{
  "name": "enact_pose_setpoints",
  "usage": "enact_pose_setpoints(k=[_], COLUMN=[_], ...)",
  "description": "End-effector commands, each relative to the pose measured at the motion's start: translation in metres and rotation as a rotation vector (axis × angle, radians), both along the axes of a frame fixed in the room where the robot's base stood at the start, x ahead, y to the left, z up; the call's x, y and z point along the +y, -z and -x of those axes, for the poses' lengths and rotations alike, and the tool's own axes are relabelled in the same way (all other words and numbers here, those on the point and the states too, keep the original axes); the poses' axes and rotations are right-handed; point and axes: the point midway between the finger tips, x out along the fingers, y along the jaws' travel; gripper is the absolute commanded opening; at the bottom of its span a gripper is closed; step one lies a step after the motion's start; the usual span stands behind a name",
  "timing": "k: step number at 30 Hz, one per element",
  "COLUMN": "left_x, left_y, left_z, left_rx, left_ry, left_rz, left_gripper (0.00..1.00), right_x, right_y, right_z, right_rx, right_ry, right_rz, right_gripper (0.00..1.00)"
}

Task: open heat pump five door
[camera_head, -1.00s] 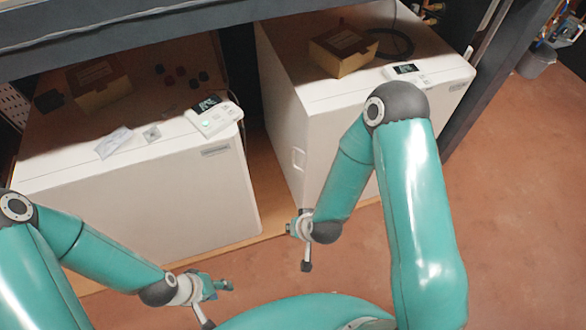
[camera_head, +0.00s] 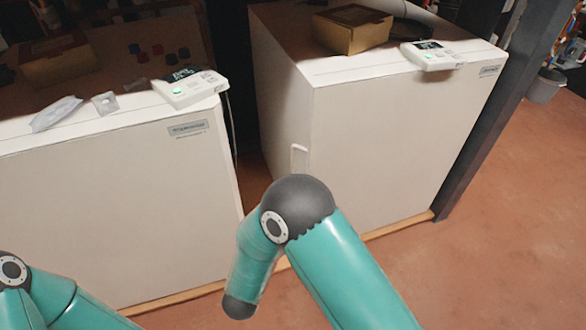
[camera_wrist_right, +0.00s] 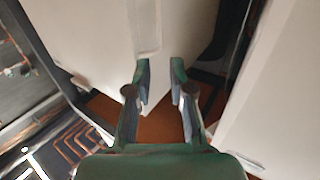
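Two white box-shaped heat pumps stand side by side in the head view, a left one (camera_head: 110,210) and a right one (camera_head: 390,140). Their labels are too small to read, so I cannot tell which is number five. Both look closed. The right one has an upright recessed handle (camera_head: 299,157) on its left side, near the front edge. In the right wrist view my right gripper (camera_wrist_right: 161,80) is open and empty, in front of a white panel with a long handle-like recess (camera_wrist_right: 147,25). My left gripper is out of view.
A controller with a display sits on each pump, left (camera_head: 190,88) and right (camera_head: 432,55). A cardboard box (camera_head: 352,30) lies on the right pump. A narrow gap (camera_head: 252,175) separates the pumps. A dark post (camera_head: 480,130) stands at the right, with open floor (camera_head: 530,200) beyond.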

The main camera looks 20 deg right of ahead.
Motion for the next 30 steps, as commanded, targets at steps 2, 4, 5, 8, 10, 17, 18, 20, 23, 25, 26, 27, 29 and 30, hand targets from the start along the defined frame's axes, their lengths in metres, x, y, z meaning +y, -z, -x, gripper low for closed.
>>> enact_pose_setpoints(k=[2, 4, 5, 8, 10, 17, 18, 20, 23, 25, 26, 27, 29, 30], left_x=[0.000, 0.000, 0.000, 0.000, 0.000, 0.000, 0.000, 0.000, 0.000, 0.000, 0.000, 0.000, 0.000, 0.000], left_y=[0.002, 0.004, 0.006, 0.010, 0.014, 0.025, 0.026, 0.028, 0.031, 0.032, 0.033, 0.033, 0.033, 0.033], left_z=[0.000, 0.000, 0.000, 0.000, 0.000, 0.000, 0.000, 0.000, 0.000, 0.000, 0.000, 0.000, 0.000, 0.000], left_rx=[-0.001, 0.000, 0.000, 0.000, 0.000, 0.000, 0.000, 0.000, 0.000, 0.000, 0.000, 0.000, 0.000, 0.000], left_ry=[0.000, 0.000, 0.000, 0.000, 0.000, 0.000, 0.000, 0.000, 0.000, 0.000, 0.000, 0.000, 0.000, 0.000], left_rz=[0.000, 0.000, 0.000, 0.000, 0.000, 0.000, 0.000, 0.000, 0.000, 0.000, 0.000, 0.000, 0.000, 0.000], left_gripper=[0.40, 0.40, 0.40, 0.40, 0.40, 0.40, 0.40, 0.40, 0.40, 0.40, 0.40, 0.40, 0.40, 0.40], right_x=[-0.007, -0.014, -0.017, -0.028, -0.036, -0.062, -0.066, -0.071, -0.078, -0.081, -0.082, -0.083, -0.085, -0.085], right_y=[0.000, 0.000, 0.001, 0.001, 0.002, 0.001, 0.002, 0.001, 0.001, 0.001, 0.001, 0.000, 0.000, 0.000], right_z=[-0.009, -0.018, -0.023, -0.041, -0.054, -0.096, -0.102, -0.111, -0.122, -0.128, -0.130, -0.132, -0.134, -0.135], right_rx=[-0.001, -0.002, -0.001, -0.002, -0.001, -0.002, -0.001, 0.000, 0.001, 0.001, 0.001, 0.001, 0.001, 0.002], right_ry=[0.004, 0.005, 0.006, 0.006, 0.005, 0.004, 0.003, 0.003, 0.002, 0.001, 0.000, 0.000, 0.000, 0.000], right_rz=[-0.003, -0.003, -0.003, -0.003, -0.004, -0.003, -0.004, -0.002, -0.002, -0.002, -0.002, -0.002, -0.002, -0.001], right_gripper=[0.22, 0.22, 0.22, 0.22, 0.22, 0.22, 0.22, 0.22, 0.22, 0.22, 0.22, 0.22, 0.22, 0.22])
